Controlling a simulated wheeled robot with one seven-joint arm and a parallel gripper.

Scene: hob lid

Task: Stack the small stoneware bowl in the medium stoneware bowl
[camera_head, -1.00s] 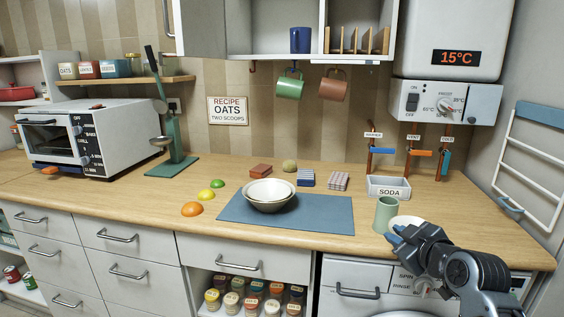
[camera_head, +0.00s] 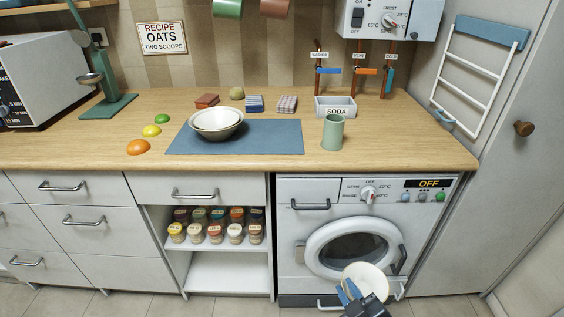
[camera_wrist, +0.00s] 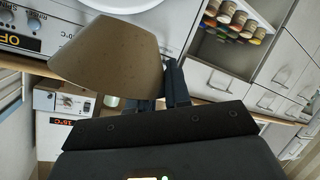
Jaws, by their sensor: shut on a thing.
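My gripper (camera_head: 348,291) is shut on a small pale bowl (camera_head: 370,280), held low in front of the washing machine door, below counter level. In the wrist view the bowl (camera_wrist: 112,55) looks speckled beige-brown, tilted, with my fingers (camera_wrist: 176,84) at its rim. On the blue mat (camera_head: 270,138), a cream bowl (camera_head: 216,117) sits nested in another bowl (camera_head: 216,133); the inside of the lower one is mostly hidden. These nested bowls are up and left of my gripper, well apart from it.
A green cup (camera_head: 333,133) stands on the counter right of the mat. Orange, yellow and green rounded things (camera_head: 151,131) lie left of it. A soda tray (camera_head: 335,108) and small blocks (camera_head: 255,103) are behind. The mat's right part is clear. The washing machine (camera_head: 355,240) stands behind my gripper.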

